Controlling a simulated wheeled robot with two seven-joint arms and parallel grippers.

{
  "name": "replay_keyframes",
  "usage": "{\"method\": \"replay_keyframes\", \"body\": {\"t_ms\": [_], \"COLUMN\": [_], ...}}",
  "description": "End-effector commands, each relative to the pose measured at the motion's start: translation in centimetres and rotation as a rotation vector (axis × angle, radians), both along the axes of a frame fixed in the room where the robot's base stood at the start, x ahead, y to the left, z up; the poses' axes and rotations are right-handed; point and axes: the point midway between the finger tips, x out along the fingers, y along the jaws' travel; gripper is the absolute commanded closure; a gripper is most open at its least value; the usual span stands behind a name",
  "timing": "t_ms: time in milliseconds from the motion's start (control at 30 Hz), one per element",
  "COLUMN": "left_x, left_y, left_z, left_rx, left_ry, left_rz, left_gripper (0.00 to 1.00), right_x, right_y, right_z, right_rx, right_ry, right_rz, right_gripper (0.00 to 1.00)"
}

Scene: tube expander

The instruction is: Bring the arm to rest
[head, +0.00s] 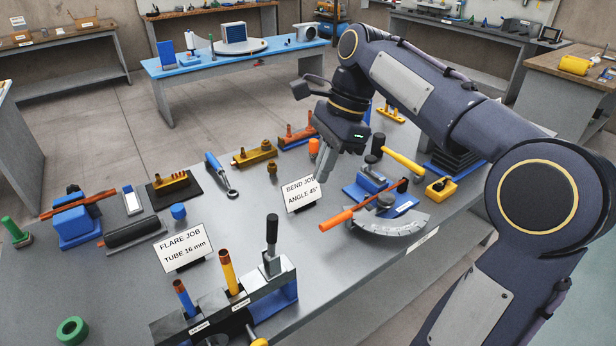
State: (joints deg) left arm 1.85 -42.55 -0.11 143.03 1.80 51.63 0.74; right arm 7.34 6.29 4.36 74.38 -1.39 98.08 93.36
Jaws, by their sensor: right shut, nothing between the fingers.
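My right arm comes in from the right and reaches over the grey bench. My right gripper (324,176) points down above the bench, just right of the white "BEND JOB ANGLE 45°" card (301,194). Its fingers are together, with nothing seen between them. The tube bender (388,220), with a grey angle scale and an orange-gripped handle (350,218), stands in front and to the right of the gripper, apart from it. My left gripper is out of the picture.
The flaring tool (240,306) with upright copper tubes stands at the bench front. A "FLARE JOB TUBE 16 mm" card (183,248), a blue-handled wrench (221,174), a brass manifold (254,153) and a yellow-handled hammer (403,161) lie around. Bare bench (255,215) shows in the middle.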

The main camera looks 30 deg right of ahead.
Motion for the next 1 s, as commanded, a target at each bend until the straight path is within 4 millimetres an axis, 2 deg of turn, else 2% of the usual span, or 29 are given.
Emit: {"method": "replay_keyframes", "body": {"t_ms": [267,367,467,567,700,800,900,1000], "left_x": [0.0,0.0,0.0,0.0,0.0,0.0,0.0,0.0], "left_y": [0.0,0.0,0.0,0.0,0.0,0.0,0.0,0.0], "left_z": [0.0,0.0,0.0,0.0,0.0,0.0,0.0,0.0], "left_rx": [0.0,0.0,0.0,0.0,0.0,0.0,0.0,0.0], "left_ry": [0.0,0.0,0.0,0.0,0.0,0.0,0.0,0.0], "left_rz": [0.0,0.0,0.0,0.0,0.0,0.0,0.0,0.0], "left_gripper": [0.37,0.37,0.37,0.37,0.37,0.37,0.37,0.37], "right_x": [-0.3,-1.7,-4.4,-7.8,-12.3,-14.7,-16.3,-17.1], "right_y": [0.0,0.5,1.5,2.8,4.9,6.3,7.3,7.9], "right_z": [0.3,-0.2,-1.4,-3.7,-7.9,-10.9,-13.3,-14.6], "right_rx": [-0.001,-0.009,-0.033,-0.083,-0.184,-0.264,-0.331,-0.375], "right_ry": [-0.013,-0.081,-0.214,-0.387,-0.612,-0.735,-0.816,-0.862], "right_rz": [0.02,0.116,0.306,0.554,0.899,1.1,1.245,1.33], "right_gripper": [1.0,1.0,1.0,1.0,1.0,1.0,1.0,1.0]}}
